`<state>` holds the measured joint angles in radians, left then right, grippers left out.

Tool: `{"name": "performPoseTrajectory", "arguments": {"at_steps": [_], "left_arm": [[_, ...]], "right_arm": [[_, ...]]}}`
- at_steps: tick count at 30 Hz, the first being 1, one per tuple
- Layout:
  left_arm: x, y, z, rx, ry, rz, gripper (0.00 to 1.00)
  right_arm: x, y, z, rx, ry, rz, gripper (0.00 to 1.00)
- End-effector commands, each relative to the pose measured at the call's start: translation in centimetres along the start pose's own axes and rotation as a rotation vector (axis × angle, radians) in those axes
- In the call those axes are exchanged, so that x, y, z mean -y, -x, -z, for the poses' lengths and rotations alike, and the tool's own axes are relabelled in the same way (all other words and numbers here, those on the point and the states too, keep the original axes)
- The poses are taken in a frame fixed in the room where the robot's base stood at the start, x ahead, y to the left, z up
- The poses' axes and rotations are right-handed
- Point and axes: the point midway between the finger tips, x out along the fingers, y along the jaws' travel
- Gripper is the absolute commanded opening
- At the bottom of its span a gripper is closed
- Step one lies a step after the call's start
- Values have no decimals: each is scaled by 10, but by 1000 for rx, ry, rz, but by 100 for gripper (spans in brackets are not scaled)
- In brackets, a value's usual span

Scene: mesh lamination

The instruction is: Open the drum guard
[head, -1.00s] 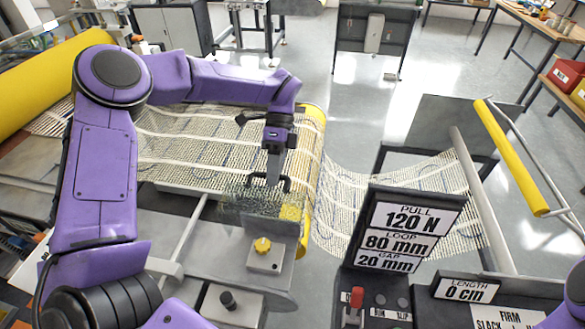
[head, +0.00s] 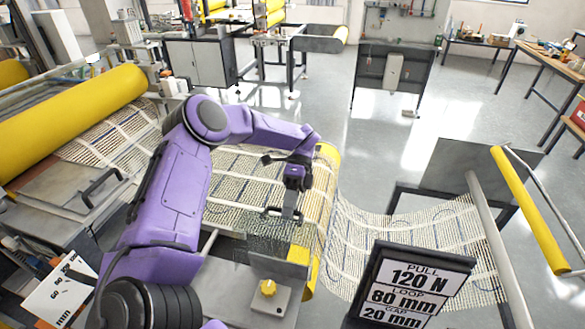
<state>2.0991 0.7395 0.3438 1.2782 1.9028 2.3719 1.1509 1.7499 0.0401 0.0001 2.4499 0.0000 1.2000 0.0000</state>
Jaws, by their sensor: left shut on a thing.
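My left gripper (head: 287,215) is shut on a dark handle (head: 268,212) at the edge of the drum guard, above the mesh web. The guard (head: 268,239) looks like a dark, see-through mesh panel. It sits beside the yellow drum (head: 306,268), in front of and below the gripper. My left arm covers part of the area to its left, and the guard's exact tilt is hard to tell. My right gripper is not in view.
A yellow knob (head: 268,288) on a grey block stands near the guard. A sign (head: 413,283) reading 120 N stands to the right. A second dark handle (head: 100,187) is on the left machine. Pale mesh (head: 372,240) sags between the drum and right-hand rollers.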

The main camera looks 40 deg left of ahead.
Motion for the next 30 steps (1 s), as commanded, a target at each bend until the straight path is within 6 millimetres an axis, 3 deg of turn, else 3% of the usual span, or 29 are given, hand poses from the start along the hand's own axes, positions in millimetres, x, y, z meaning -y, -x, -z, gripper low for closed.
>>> {"name": "performPoseTrajectory", "arguments": {"at_steps": [3,4,6,17,21,30], "left_arm": [[5,-6,-4,15,10,-7,0],[5,-6,-4,15,10,-7,18],[5,-6,-4,15,9,-7,40],[-3,1,0,11,2,-1,40],[-25,11,-2,9,1,-2,40],[-100,-3,8,9,-1,0,40]], "right_arm": [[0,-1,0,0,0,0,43],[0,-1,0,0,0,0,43],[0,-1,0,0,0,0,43],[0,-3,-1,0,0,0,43],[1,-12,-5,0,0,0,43],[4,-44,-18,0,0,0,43]]}}
